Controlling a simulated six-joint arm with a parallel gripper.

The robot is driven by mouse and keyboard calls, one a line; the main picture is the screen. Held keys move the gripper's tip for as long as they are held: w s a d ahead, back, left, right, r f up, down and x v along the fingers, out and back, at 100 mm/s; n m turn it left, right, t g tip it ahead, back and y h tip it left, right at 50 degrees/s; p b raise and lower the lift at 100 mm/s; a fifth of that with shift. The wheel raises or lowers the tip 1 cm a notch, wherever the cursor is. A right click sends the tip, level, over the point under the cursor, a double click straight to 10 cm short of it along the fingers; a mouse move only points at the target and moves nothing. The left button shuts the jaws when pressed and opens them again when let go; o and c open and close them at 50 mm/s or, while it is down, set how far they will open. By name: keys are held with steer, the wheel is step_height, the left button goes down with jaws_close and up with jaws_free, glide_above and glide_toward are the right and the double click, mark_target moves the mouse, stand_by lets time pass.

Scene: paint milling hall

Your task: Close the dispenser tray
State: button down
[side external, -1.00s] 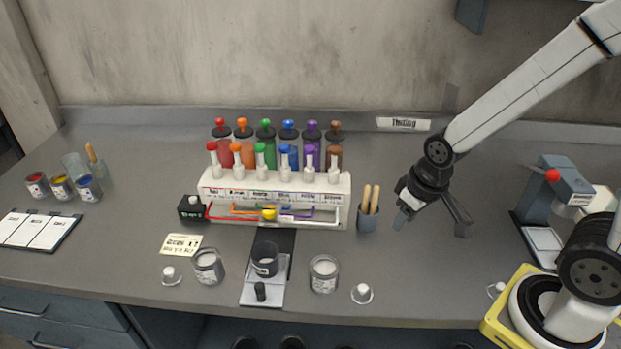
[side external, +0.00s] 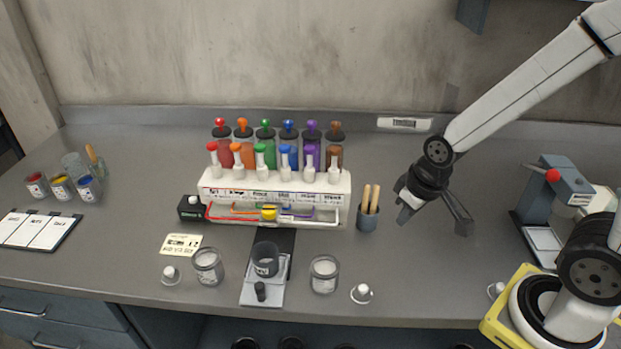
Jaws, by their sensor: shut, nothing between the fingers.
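The dispenser tray (side external: 247,295) is a pale grey plate that sticks out toward the front of the bench from below the dispenser (side external: 340,187). A dark strip (side external: 285,240) lies between tray and dispenser. My gripper (side external: 462,222) is shut and empty, tilted downward above the bench, to the right of the dispenser and well apart from the tray. Its fingertips are small and hard to make out.
Glass jars (side external: 324,275) and (side external: 208,267) flank the tray, with small white-topped items beside them. A brush holder (side external: 367,217) stands between my gripper and the dispenser. A blue-grey device (side external: 560,190) stands at right.

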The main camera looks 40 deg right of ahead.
steer(key=w+a+n+g, duration=0.2)
steer(key=w+a+n, duration=0.4)
steer(key=a+n, duration=0.15)
steer(key=n+t+h, duration=0.1)
steer(key=n+h, duration=0.5)
steer(key=n, duration=0.5)
glide_above(259, 296)
steer(key=s+a, duration=0.2)
steer(key=s, duration=0.1)
step_height(259, 296, down, 4)
steer(key=r, duration=0.1)
steer(key=s+a+f+n+t+h, duration=0.1)
steer(key=s+a+n, duration=0.1)
steer(key=a, duration=0.3)
steer(key=s+a+n+t, duration=0.1)
steer(key=a+n+t, duration=0.1)
steer(key=a, duration=0.3)
steer(key=shift+s+f+n+h, duration=0.4)
steer(key=shift+n, duration=0.25)
steer(key=shift+d, duration=0.1)
steer(key=x, duration=0.4)
steer(key=r+x, duration=0.1)
steer(key=x, duration=0.3)
steer(key=d+x, duration=0.1)
steer(key=x, duration=0.3)
steer(key=shift+w+d+r, duration=0.15)
steer(key=shift+w, duration=0.2)
steer(key=shift+w+d, duration=0.3)
steer(key=shift+d, duration=0.2)
